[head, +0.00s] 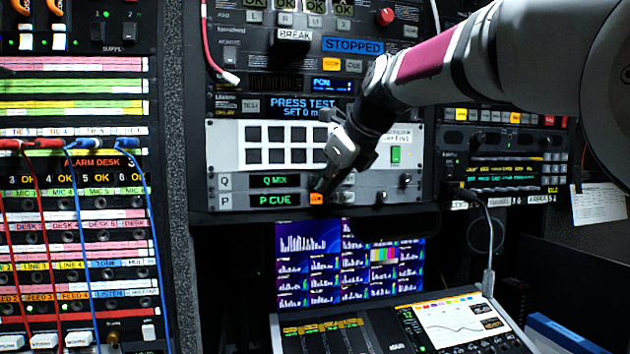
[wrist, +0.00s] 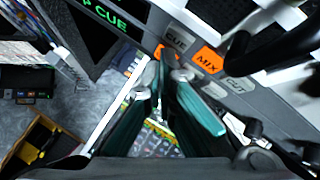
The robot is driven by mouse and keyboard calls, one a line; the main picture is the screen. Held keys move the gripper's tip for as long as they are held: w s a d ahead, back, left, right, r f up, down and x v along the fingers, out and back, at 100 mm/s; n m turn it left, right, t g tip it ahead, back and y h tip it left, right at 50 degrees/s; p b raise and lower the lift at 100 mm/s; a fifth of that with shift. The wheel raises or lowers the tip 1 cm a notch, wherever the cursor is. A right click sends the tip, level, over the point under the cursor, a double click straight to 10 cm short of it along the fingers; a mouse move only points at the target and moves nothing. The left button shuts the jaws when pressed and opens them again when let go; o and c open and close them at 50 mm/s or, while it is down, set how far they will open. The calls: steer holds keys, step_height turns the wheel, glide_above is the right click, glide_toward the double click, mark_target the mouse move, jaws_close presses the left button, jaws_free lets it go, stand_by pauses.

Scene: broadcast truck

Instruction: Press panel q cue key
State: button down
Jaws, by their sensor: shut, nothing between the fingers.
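The panel has a Q row and a P row. The Q display (head: 275,181) reads Q MIX and the P display (head: 275,200) reads P CUE. In the wrist view the grey, unlit Q cue key (wrist: 176,41) sits beside the orange-lit MIX key (wrist: 208,60). A lit orange key (head: 316,199) in the P row shows partly in the wrist view, behind a fingertip. My gripper (head: 324,187) is shut and empty, pointing down at the panel. Its fingertips (wrist: 160,72) appear just below the Q cue key; contact cannot be told. In the head view the gripper hides the Q cue key.
A CUT key (wrist: 237,86) lies beyond MIX. Blank square buttons (head: 267,145) fill the panel above, with a green switch (head: 395,154) to the right. Monitors (head: 350,262) and a tilted console (head: 400,325) stand below. Patch cables (head: 75,240) hang at left.

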steer(key=shift+w+a, duration=0.1)
steer(key=shift+w, duration=0.45)
stand_by(0.9)
steer(key=shift+s+p, duration=0.1)
steer(key=shift+p, duration=0.25)
steer(key=shift+s+p, duration=0.6)
steer(key=shift+s, duration=0.05)
steer(key=shift+s, duration=0.1)
steer(key=s+p, duration=0.1)
steer(key=s, duration=0.1)
steer(key=s+d+p, duration=0.1)
steer(key=s+p, duration=0.1)
steer(key=shift+s+d, duration=0.15)
steer(key=shift+s, duration=0.2)
stand_by(0.4)
